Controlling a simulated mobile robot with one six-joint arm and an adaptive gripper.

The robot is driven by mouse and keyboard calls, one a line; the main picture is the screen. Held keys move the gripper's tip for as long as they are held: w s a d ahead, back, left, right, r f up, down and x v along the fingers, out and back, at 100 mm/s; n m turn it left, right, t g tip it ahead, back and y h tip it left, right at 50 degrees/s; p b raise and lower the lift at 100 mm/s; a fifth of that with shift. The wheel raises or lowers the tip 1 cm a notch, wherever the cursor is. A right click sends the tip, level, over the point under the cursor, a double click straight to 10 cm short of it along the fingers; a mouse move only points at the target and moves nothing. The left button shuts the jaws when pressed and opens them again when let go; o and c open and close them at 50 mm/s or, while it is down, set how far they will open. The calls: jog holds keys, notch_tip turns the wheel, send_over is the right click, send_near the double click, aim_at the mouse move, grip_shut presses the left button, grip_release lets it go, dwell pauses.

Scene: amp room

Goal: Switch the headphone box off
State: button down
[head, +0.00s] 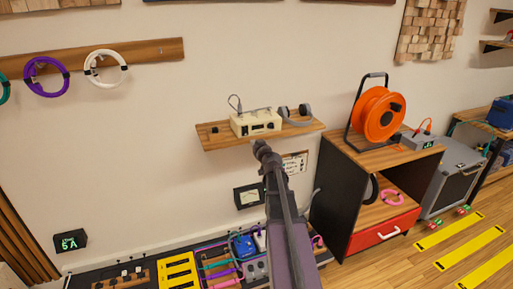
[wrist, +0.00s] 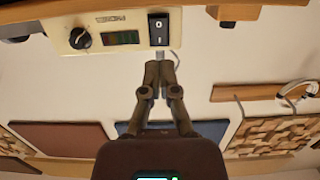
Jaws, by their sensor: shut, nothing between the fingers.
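The headphone box (head: 256,123) is a cream box on a small wooden wall shelf (head: 213,139). In the wrist view, which looks upside down, its cream front panel (wrist: 110,18) shows a black knob (wrist: 80,38), a dark greenish display (wrist: 120,38) and a black rocker switch (wrist: 158,29) marked 0 and I. I cannot tell which side of the rocker is pressed in. My gripper (head: 261,147) is shut and empty, in front of the shelf. In the wrist view my fingertips (wrist: 159,66) are together, just below the switch in the picture; contact is not clear.
Grey headphones (head: 299,116) lie right of the box, and a dark small object (head: 214,130) sits left. A cabinet (head: 333,190) with an orange cable reel (head: 378,114) stands to the right. Pedals and gear lie below the shelf.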

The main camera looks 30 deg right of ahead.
jog(key=b+x, duration=0.1)
jog(key=x, duration=0.8)
jog(key=shift+w+f, duration=0.1)
jog(key=shift+w+d, duration=0.1)
jog(key=shift+w, duration=0.1)
jog(key=shift+s, duration=0.1)
jog(key=shift+s+a+f, duration=0.15)
jog(key=shift+s+a, duration=0.1)
jog(key=shift+s, duration=0.2)
jog(key=b, duration=0.2)
send_near(245, 135)
jog(key=s+a+f, duration=0.1)
jog(key=s+f, duration=0.1)
jog(key=s, duration=0.3)
jog(key=shift+s, duration=0.35)
jog(key=shift+a, duration=0.15)
